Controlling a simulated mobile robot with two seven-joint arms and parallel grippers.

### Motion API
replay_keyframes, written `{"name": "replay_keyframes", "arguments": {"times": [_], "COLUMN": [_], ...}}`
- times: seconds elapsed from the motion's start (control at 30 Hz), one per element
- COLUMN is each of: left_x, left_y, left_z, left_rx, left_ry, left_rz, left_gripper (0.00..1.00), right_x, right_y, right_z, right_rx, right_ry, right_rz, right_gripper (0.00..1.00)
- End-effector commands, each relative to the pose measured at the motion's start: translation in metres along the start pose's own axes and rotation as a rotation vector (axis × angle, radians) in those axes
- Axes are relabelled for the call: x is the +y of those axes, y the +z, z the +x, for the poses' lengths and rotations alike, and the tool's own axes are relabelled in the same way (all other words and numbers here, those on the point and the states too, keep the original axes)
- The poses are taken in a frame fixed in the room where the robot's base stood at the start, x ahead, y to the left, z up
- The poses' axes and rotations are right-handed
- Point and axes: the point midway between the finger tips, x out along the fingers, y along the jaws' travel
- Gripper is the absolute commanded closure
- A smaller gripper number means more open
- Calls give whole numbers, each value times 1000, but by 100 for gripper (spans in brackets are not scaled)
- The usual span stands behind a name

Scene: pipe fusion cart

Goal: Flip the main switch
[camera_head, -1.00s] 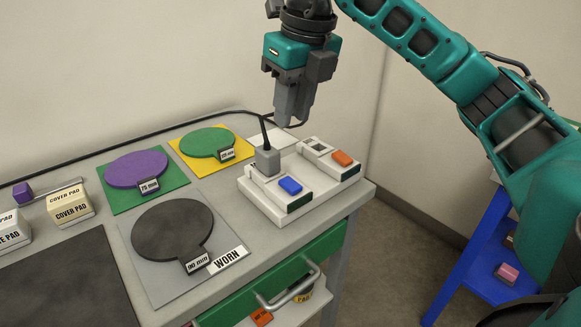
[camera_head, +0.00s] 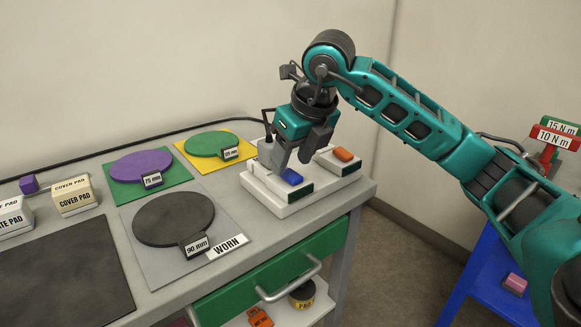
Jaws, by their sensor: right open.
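A white unit (camera_head: 297,206) on the right end of the cart top carries two switch blocks. The near block has a blue switch (camera_head: 292,177), the far block an orange switch (camera_head: 343,154). Which one is the main switch, I cannot tell. My right gripper (camera_head: 288,162) is open and points down just behind the blue switch, hiding part of the near block. Whether a fingertip touches the block is unclear. My left gripper is not in view.
Round pads in purple (camera_head: 141,166), green (camera_head: 206,143) and dark grey (camera_head: 173,220) lie left of the unit, the grey one beside a WORN label (camera_head: 227,247). Cover pad boxes (camera_head: 73,195) stand further left. A green drawer (camera_head: 270,270) with a handle is below.

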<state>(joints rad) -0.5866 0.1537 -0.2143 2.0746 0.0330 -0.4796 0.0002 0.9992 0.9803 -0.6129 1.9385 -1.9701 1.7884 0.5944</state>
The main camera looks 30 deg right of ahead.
Motion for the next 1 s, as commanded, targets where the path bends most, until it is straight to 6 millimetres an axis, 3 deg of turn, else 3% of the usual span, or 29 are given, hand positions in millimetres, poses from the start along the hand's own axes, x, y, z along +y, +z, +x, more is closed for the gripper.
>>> {"name": "replay_keyframes", "arguments": {"times": [0.2, 0.5, 1.0], "left_x": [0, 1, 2], "left_y": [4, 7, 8], "left_z": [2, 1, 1], "left_rx": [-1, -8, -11], "left_ry": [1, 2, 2], "left_rz": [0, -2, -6], "left_gripper": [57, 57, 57], "right_x": [0, 0, 0], "right_y": [0, 0, 0], "right_z": [20, 22, 21], "right_rx": [0, 0, 0], "right_ry": [0, 0, 0], "right_rz": [0, 0, 0], "right_gripper": [47, 47, 94]}}
